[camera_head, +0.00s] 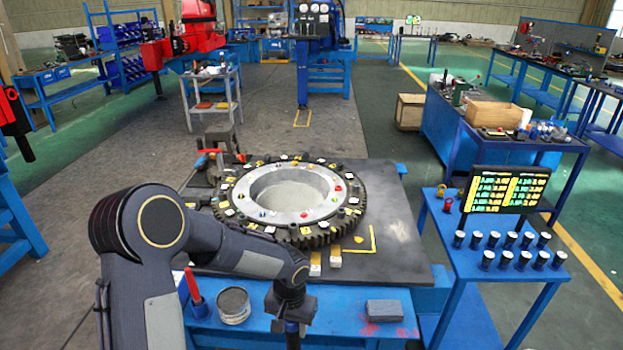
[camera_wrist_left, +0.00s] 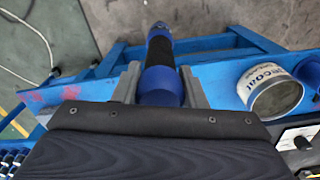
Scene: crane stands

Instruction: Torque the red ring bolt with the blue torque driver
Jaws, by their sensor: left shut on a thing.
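The large ring gear (camera_head: 243,204) lies flat on a dark plate, with small coloured bolts on its top. A red bolt (camera_head: 338,189) shows on the right side of the ring's inner face. My left gripper (camera_head: 291,303) is low over the blue front ledge, in front of the ring and well apart from it. In the left wrist view my left gripper (camera_wrist_left: 160,88) is shut on the blue torque driver (camera_wrist_left: 160,52), which has a black middle band. Its far end shows past the fingers. My right gripper is not in view.
A round can (camera_head: 234,306), a red-handled tool (camera_head: 193,285) and a grey block (camera_head: 384,311) sit on the front ledge (camera_head: 345,322). A blue side table (camera_head: 470,262) with a display screen (camera_head: 503,189) and several dark cylinders stands right.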

